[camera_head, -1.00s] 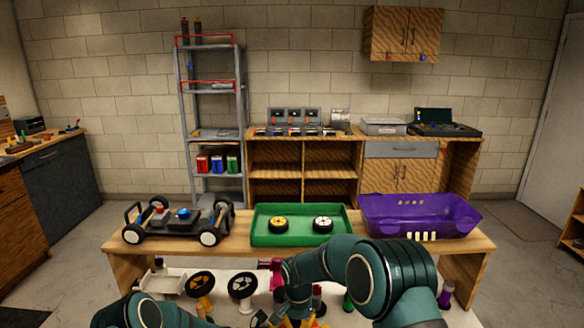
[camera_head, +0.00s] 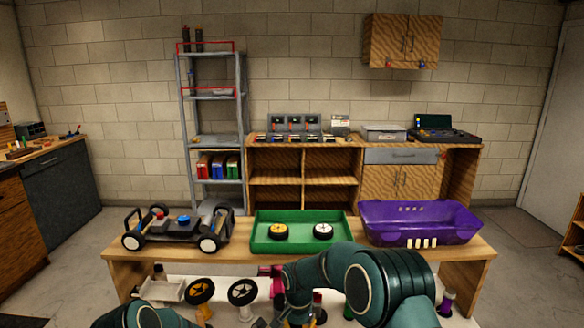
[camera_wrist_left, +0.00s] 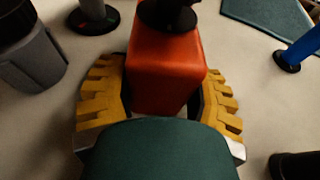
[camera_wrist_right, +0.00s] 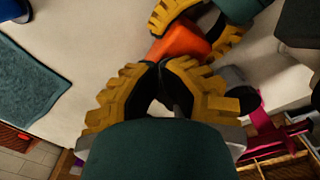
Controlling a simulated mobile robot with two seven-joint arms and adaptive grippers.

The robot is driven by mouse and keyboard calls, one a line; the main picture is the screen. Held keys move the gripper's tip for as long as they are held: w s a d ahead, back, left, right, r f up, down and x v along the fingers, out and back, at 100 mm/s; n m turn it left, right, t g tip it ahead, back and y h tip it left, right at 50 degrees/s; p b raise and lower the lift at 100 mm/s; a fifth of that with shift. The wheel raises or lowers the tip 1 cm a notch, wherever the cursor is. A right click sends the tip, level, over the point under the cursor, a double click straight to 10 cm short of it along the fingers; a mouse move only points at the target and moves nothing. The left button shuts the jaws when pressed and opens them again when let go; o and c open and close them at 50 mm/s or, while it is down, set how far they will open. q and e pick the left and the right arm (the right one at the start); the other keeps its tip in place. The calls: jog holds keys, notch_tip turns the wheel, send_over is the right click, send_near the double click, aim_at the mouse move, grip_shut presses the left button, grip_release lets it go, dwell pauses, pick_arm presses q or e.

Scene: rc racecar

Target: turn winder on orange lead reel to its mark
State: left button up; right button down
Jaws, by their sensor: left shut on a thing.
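The orange lead reel (camera_wrist_left: 165,65) is a red-orange block in the left wrist view, with a dark round part (camera_wrist_left: 168,14) at its far end. My left gripper (camera_wrist_left: 165,88) has its yellow fingers on both sides of the block and is shut on it. In the right wrist view the reel (camera_wrist_right: 180,42) shows beyond my right gripper (camera_wrist_right: 160,75), between the left gripper's yellow fingers. The right gripper's dark fingertips are close together. I cannot tell whether anything is between them. The winder and its mark cannot be made out. The head view hides both fingertips.
The bench holds a car chassis (camera_head: 180,228), a green tray (camera_head: 300,244) with two wheels, and a purple basket (camera_head: 420,222). On the nearer white surface stand two upright wheels (camera_head: 242,292). A blue post (camera_wrist_left: 300,48) and a dark bin (camera_wrist_left: 30,58) flank my left gripper.

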pick_arm(q)
jog(key=shift+d+r, duration=0.15)
jog(key=shift+d, duration=0.05)
pick_arm(e)
jog(key=shift+a+f, duration=0.1)
jog(key=shift+f, duration=0.35)
pick_arm(q)
jog(key=shift+o, duration=0.3)
jog(key=shift+s+d, duration=0.15)
jog(key=shift+d, duration=0.05)
pick_arm(e)
jog(key=shift+w+a, duration=0.3)
jog(key=shift+a, duration=0.6)
pick_arm(q)
jog(key=shift+a+f, duration=0.2)
jog(key=shift+f, duration=0.05)
jog(key=shift+c, duration=0.2)
pick_arm(e)
jog(key=shift+w+a, duration=0.15)
pick_arm(q)
jog(key=shift+a, duration=0.1)
pick_arm(e)
jog(key=shift+s+r, duration=0.15)
jog(key=shift+s, duration=0.1)
pick_arm(q)
jog(key=shift+w+a, duration=0.1)
jog(key=shift+w, duration=0.1)
pick_arm(e)
notch_tip(320, 180, up, 6)
jog(key=shift+w, duration=0.15)
